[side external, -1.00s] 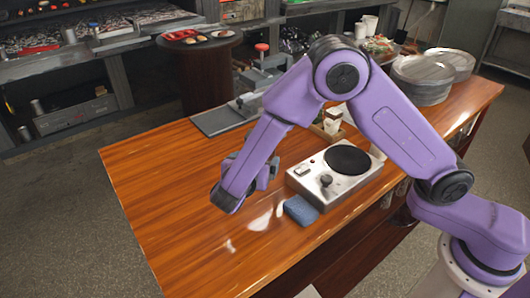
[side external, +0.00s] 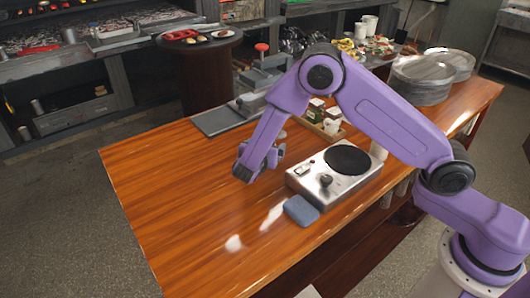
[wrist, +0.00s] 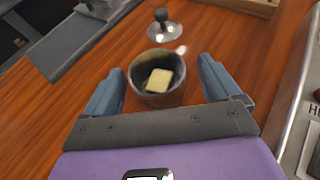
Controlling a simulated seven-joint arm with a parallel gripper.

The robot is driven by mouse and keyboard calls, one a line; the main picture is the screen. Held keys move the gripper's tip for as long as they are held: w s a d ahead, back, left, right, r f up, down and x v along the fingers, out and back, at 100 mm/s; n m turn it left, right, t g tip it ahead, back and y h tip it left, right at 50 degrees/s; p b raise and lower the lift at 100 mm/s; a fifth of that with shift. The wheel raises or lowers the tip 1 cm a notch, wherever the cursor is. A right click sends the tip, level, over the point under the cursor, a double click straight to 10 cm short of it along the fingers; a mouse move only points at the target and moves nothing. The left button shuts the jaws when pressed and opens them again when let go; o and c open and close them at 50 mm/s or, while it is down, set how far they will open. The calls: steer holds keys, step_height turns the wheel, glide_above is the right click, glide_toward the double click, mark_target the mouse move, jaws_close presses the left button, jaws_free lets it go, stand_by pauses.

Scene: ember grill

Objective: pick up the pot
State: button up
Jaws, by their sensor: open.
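In the wrist view a dark grey-brown round pot (wrist: 143,92) stands on the wooden table with a pale yellow block (wrist: 159,80) inside. A metal lid with a black knob (wrist: 165,32) lies on the table just beyond it. My gripper (wrist: 161,66) is open, with one blue-grey finger on each side of the pot and visible gaps between fingers and pot. Whether the fingers are down at the pot's height I cannot tell. In the side view my gripper (side external: 262,164) is above the middle of the table, and the pot is hidden behind my arm.
A hotplate (side external: 316,181) with a black disc stands right of my gripper, a blue sponge (side external: 301,210) in front of it. Behind are a wooden tray with jars (side external: 333,133) and a grey board (side external: 218,121). The table's left part is clear.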

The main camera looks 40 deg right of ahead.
steer(key=x, duration=0.3)
steer(key=shift+w+d, duration=0.1)
steer(key=shift+w, duration=0.15)
steer(key=c, duration=1.3)
steer(key=shift+r, duration=0.1)
